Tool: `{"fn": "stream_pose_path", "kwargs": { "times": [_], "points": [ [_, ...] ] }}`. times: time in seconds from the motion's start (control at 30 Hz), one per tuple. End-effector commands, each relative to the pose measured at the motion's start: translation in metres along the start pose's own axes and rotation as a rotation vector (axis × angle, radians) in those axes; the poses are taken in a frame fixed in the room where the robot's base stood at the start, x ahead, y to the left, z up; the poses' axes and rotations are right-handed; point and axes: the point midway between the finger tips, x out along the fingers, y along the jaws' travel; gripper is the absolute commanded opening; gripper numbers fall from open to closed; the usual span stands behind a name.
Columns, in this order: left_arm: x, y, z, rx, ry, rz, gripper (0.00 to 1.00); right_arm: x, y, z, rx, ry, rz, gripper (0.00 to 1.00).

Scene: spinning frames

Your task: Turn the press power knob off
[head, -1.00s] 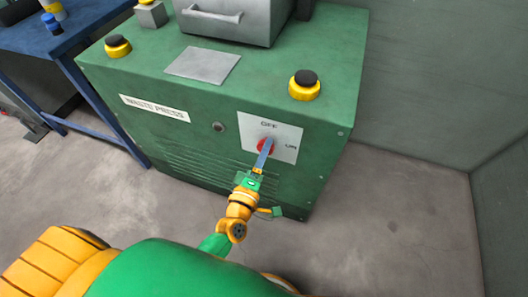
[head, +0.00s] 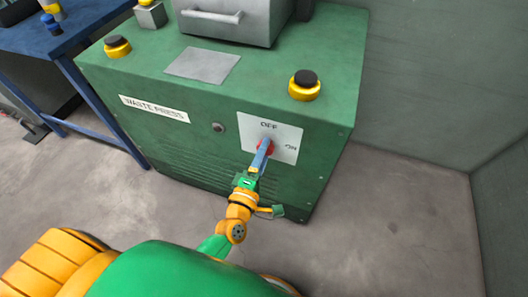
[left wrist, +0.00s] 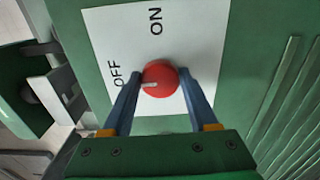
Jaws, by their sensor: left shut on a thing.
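The red power knob (head: 264,146) sits on a white plate (head: 286,135) on the front of the green waste press (head: 150,75). My left gripper (head: 263,154) reaches it from the front. In the left wrist view, its two blue fingers (left wrist: 159,76) are shut on opposite sides of the red knob (left wrist: 162,72). The knob's pale pointer mark (left wrist: 150,86) points left there, towards the OFF label (left wrist: 118,74). The ON label (left wrist: 156,21) is at the top of that view. In the head view the fingers hide most of the knob. My right gripper is not in view.
Yellow buttons with black caps stand on the press top at right (head: 304,86) and left (head: 117,46). A grey flat plate (head: 202,65) lies between them. A blue table (head: 45,38) is at far left. Floor to the right is clear up to the wall.

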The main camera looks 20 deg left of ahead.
Motion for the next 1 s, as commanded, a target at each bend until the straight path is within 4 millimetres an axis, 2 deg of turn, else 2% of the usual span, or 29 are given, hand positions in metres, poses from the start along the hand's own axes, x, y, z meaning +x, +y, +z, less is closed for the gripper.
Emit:
{"fn": "stream_pose_path", "kwargs": {
  "times": [0.03,0.07,0.13,0.17,0.47,0.7,0.8,1.0],
  "points": [
    [0.0,-0.001,0.0,-0.002,-0.001,-0.003,0.04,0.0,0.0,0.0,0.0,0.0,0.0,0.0],
    [0.0,-0.001,0.0,-0.002,-0.001,-0.003,0.65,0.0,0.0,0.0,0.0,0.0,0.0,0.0],
    [0.0,-0.001,0.0,-0.002,-0.001,-0.002,0.84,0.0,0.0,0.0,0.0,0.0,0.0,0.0],
    [0.0,-0.001,0.0,-0.001,-0.001,-0.002,0.89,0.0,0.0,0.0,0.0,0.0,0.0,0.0],
    [-0.003,-0.001,0.0,0.0,0.0,-0.002,0.89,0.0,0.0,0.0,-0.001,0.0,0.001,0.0],
    [-0.05,-0.001,0.0,0.0,-0.001,-0.005,0.89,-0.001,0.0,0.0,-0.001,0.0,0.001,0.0],
    [-0.065,-0.002,0.0,0.0,-0.001,-0.004,0.89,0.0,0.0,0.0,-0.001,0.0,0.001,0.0],
    [-0.072,0.0,0.0,-0.001,0.0,-0.001,0.89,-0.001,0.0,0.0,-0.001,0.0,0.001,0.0]
  ]
}}
